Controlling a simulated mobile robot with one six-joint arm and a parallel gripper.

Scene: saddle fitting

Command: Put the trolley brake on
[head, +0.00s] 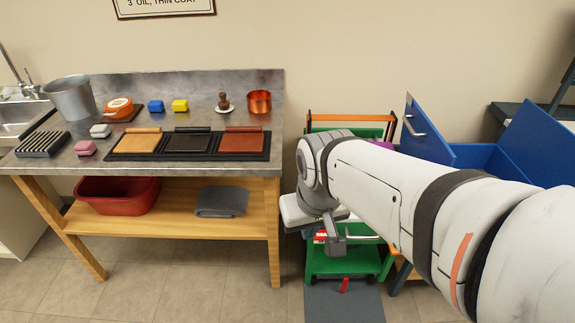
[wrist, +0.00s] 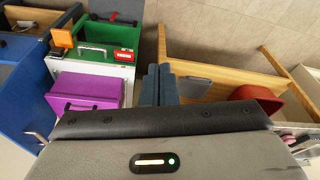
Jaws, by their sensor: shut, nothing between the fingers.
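The trolley (head: 345,264) is a green frame with an orange top rail. It stands right of the bench, partly hidden behind my arm. A small red pedal (head: 345,285), which looks like the brake, sticks out low at its front, over a dark mat (head: 345,308).
A steel-topped bench (head: 240,85) with pads, blocks and pots stands left, with a red tub (head: 115,195) and grey cloth (head: 220,202) on its shelf. A blue cabinet (head: 430,140) stands open at right. A purple box (wrist: 85,90) is near the trolley. Floor in front is clear.

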